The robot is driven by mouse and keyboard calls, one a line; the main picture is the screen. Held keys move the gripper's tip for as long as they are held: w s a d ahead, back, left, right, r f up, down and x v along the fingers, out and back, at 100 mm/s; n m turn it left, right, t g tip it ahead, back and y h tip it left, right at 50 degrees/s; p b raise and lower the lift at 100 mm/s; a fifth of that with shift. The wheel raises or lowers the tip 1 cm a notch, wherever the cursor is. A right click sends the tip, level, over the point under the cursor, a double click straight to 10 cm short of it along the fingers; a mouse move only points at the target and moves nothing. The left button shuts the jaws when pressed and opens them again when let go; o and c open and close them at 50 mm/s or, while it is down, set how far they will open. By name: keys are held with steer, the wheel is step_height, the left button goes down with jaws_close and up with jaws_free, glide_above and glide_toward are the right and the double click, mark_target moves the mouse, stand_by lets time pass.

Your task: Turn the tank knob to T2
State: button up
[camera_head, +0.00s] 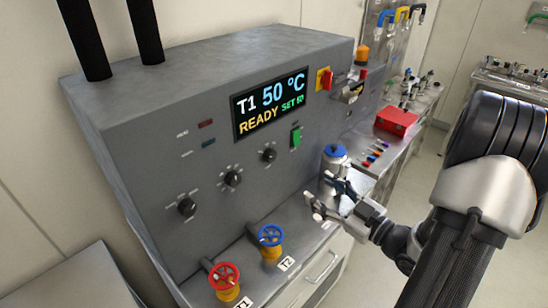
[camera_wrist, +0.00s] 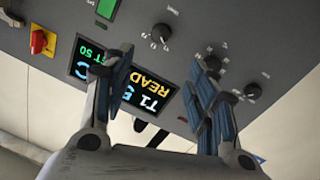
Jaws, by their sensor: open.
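Three black knobs sit in a slanting row on the grey panel: a lower-left knob (camera_head: 187,207), a middle knob (camera_head: 232,178) and an upper-right knob (camera_head: 268,155). Their labels are too small to read, so I cannot tell which is the tank knob. The display (camera_head: 270,103) reads T1, 50 °C, READY. My gripper (camera_head: 320,196) is open and empty, in front of the panel, right of the knobs and apart from them. The wrist view shows the panel upside down, with the knobs (camera_wrist: 161,34) (camera_wrist: 212,62) (camera_wrist: 252,91) beyond my fingers; a finger partly covers the middle one.
A red valve wheel (camera_head: 224,275) and a blue one (camera_head: 270,236), tagged T2, stand on the ledge below the knobs. A green switch (camera_head: 296,137) and a red-yellow switch (camera_head: 324,79) are on the panel. A blue-topped container (camera_head: 335,153) stands behind my gripper. A red box (camera_head: 396,121) lies farther back.

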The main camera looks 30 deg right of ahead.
mark_target(273, 156)
steer(key=x, duration=1.7)
steer(key=shift+w+f, duration=0.1)
steer(key=shift+w, duration=0.05)
steer(key=shift+c, duration=0.3)
steer(key=c, duration=1)
steer(key=shift+m, duration=0.4)
steer(key=m+p, duration=0.1)
steer(key=m, duration=0.2)
steer(key=shift+d+m+p, duration=0.1)
steer(key=shift+m+p, duration=0.2)
steer(key=m+p, duration=0.2)
steer(key=m, duration=0.2)
steer(key=shift+d+m+g+p, duration=0.1)
steer(key=shift+m+g+p, duration=0.25)
steer(key=shift+m+g, duration=0.05)
steer(key=shift+m, duration=0.3)
